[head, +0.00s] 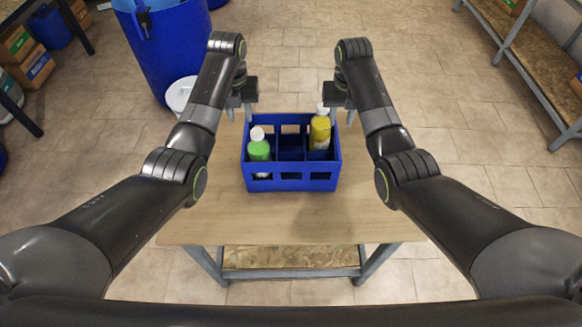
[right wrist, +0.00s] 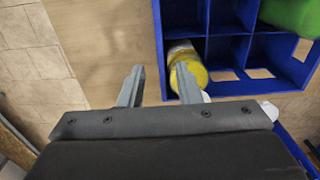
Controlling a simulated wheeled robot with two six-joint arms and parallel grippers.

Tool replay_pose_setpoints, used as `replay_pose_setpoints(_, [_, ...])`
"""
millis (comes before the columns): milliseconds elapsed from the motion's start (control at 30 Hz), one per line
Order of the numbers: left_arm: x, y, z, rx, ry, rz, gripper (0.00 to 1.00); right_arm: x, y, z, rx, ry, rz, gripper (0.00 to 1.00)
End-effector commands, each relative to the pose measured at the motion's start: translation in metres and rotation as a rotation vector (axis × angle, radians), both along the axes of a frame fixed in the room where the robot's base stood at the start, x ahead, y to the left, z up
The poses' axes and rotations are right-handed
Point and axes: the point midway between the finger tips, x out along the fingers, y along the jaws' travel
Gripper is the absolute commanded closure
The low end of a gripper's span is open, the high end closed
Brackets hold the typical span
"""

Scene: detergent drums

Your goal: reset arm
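A blue divided crate (head: 291,182) stands on the wooden table. A green bottle with a white cap (head: 259,150) is upright in a left compartment. A yellow bottle with a white cap (head: 320,132) is upright in a right compartment. My left gripper (head: 240,112) hangs beyond the crate's back left corner, open and empty. My right gripper (head: 341,114) is by the back right corner, close to the yellow bottle. In the right wrist view my right gripper (right wrist: 159,82) is open with nothing between its fingers; the right finger overlaps the yellow bottle (right wrist: 190,68).
The table (head: 210,218) is bare around the crate. A large blue drum (head: 165,50) and a white bucket (head: 180,93) stand on the floor behind the table, at left. A shelf bench (head: 535,55) is at the far right, with boxes (head: 28,55) at far left.

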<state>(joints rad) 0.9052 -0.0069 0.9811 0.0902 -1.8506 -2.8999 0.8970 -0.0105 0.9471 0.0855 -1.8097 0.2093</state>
Motion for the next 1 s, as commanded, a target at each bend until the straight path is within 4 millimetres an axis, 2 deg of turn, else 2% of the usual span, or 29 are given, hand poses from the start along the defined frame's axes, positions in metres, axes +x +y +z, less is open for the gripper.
replay_pose_setpoints(100, [0.000,0.000,0.000,0.000,0.000,0.000,0.69,0.001,0.000,0.012,0.000,-0.002,-0.001,0.69])
replay_pose_setpoints(233, [0.000,0.000,0.000,0.000,0.000,0.000,0.69,0.000,0.000,0.018,-0.001,0.000,-0.001,0.69])
replay_pose_setpoints(767, [0.000,0.000,0.000,0.000,0.000,0.002,0.69,0.000,0.000,0.018,0.000,0.000,-0.001,0.69])
replay_pose_setpoints(867, [-0.003,0.003,-0.006,-0.003,-0.003,0.042,0.69,-0.004,-0.003,0.011,0.003,-0.003,-0.003,0.69])
replay_pose_setpoints(1000, [-0.019,0.018,-0.030,-0.015,-0.019,0.232,0.69,-0.019,-0.017,-0.013,0.012,-0.021,-0.014,0.69])
